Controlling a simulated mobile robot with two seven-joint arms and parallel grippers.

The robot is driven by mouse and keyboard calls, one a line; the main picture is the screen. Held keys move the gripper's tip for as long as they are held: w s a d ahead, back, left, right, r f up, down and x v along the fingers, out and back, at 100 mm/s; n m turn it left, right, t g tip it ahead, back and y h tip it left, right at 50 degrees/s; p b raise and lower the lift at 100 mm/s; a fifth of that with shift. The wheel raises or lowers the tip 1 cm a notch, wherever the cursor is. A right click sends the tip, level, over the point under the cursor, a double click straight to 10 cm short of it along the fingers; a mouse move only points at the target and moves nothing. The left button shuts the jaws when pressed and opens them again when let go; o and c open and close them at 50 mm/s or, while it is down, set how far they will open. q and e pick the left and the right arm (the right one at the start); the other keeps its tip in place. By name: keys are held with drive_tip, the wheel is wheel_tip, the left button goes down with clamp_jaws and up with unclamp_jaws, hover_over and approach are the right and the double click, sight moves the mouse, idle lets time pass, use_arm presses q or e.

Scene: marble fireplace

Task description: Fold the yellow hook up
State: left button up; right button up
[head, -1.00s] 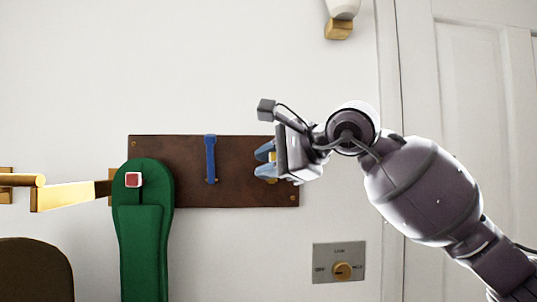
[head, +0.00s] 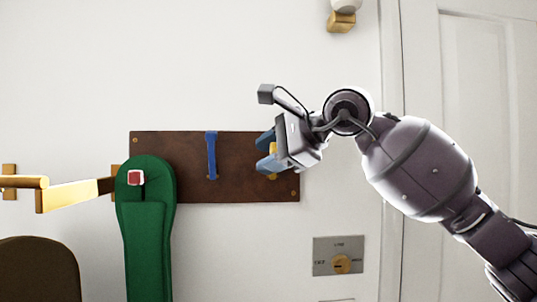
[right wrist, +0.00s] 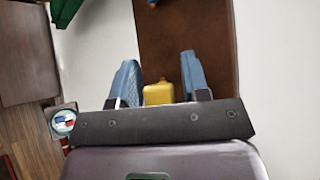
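The yellow hook (head: 272,176) is at the right end of the dark brown board (head: 240,188) on the wall. In the head view my right gripper covers most of it. My right gripper (head: 266,151) is in front of the board's right end, with its two blue fingers apart. In the right wrist view the yellow hook (right wrist: 158,94) lies between the fingers of that gripper (right wrist: 158,78). I cannot tell whether either finger touches it, or how far it is folded. My left gripper is not in view.
A blue hook (head: 211,152) stands upright mid-board. A red hook (head: 135,178) at the left bears a hanging green item (head: 146,225). A brass bar (head: 70,195) is further left, and a switch plate (head: 338,256) is below right.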

drive_tip(key=shift+o, duration=0.6)
drive_tip(key=shift+s+d, duration=0.1)
drive_tip(key=shift+d, duration=0.1)
drive_tip(key=b+v, duration=0.1)
drive_tip(key=v, duration=0.9)
drive_tip(key=shift+r+b, duration=0.15)
drive_tip(key=shift+b, duration=0.15)
drive_tip(key=shift+s+d, duration=0.1)
drive_tip(key=shift+c, duration=0.5)
